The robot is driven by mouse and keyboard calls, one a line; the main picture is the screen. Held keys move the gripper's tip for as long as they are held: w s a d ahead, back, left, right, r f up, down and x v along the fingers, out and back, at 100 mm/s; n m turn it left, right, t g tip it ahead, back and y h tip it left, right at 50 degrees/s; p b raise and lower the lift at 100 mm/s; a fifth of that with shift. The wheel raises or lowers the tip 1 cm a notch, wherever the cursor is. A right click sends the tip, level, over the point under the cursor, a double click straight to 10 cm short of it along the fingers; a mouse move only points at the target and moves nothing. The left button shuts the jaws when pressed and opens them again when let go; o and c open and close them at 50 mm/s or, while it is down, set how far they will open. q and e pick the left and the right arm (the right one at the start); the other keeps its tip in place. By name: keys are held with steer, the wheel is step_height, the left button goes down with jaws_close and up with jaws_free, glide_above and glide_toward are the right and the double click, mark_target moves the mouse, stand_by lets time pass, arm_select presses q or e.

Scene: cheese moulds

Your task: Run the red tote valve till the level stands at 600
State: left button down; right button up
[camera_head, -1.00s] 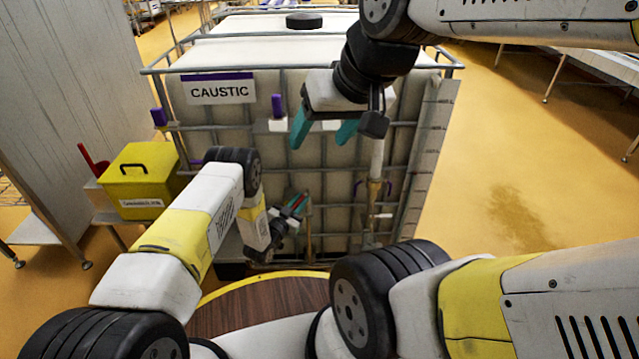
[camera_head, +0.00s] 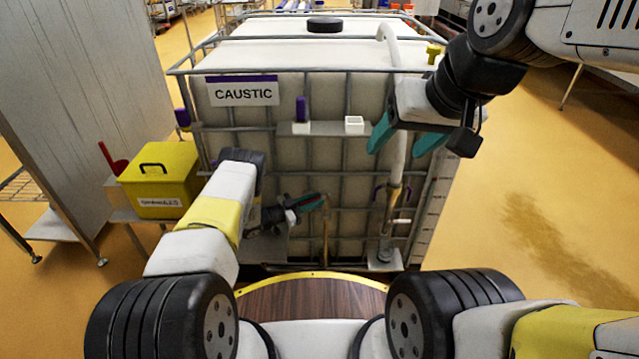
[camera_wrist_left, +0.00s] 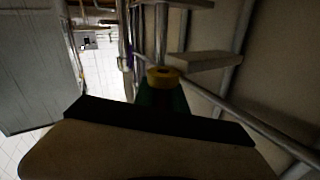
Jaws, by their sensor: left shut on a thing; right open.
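The tote is a large white tank in a grey cage (camera_head: 325,85) with a "CAUSTIC" label (camera_head: 243,91). My left gripper (camera_head: 316,203) is low at its front, shut on a part of the valve that its fingers mostly hide. A brass-coloured pipe (camera_head: 326,232) hangs just below the fingertips. In the left wrist view a round yellow-brass piece (camera_wrist_left: 163,76) shows at the fingertips; the view is dark. A level scale (camera_head: 431,215) runs up the tote's right edge; its figures are too small to read. My right gripper (camera_head: 405,140) is open and empty before the tote's upper right.
A pale hose (camera_head: 397,120) runs down to a brass fitting (camera_head: 394,195) right of the left gripper. A small shelf (camera_head: 330,129) holds a white cup (camera_head: 354,125). A yellow box (camera_head: 160,180) stands at the left. The floor at the right is clear.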

stand_by(0.3)
arm_select(q)
steer(key=c, duration=1.4)
jaws_free()
steer(key=shift+o, duration=0.2)
steer(key=v, duration=0.8)
